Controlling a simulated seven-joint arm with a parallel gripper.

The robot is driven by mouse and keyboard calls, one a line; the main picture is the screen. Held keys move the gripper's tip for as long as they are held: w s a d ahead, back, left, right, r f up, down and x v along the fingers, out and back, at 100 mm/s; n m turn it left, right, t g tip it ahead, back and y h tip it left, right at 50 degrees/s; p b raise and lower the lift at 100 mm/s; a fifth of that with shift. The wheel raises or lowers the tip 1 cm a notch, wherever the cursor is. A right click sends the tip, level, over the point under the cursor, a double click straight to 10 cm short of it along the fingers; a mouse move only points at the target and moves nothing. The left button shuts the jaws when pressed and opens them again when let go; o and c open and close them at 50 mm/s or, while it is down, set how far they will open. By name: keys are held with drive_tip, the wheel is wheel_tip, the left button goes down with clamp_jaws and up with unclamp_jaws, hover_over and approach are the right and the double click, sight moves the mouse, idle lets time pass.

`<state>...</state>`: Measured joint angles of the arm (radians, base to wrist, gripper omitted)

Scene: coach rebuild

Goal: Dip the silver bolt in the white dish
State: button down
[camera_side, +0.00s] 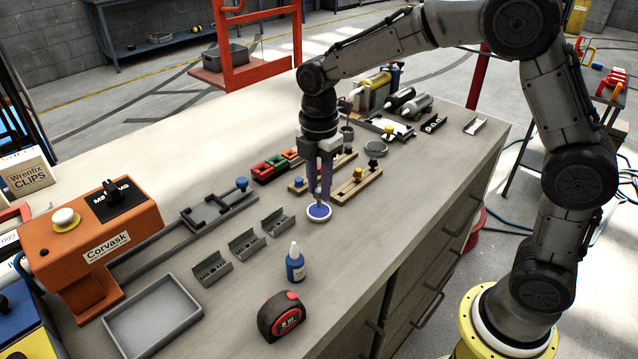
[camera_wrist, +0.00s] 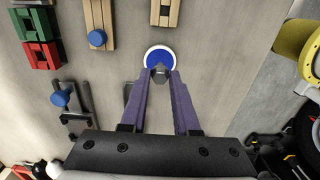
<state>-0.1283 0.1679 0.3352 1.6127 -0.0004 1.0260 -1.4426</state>
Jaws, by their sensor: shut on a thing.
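The white dish (camera_side: 319,213) is small and round, with blue inside, and sits on the bench below my gripper. It also shows in the wrist view (camera_wrist: 149,50), near the top middle. My gripper (camera_side: 320,198) points down over the dish with its purple fingers close together. In the wrist view the fingertips (camera_wrist: 160,76) are shut on the bolt (camera_wrist: 160,72), a small grey piece at the dish's near edge. The bolt is mostly hidden by the fingers in the side view. Whether its end touches the blue cannot be told.
Wooden blocks with pegs (camera_side: 357,186) stand just behind the dish. Grey slotted holders (camera_side: 244,245) are to the left. A blue bottle (camera_side: 295,263), a tape measure (camera_side: 281,316) and a grey tray (camera_side: 152,316) lie nearer. Bare bench surrounds the dish in front and right.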

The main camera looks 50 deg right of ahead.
sight(319, 190)
drive_tip(key=shift+f, duration=0.6)
idle(1.3)
drive_tip(key=shift+r, duration=3.6)
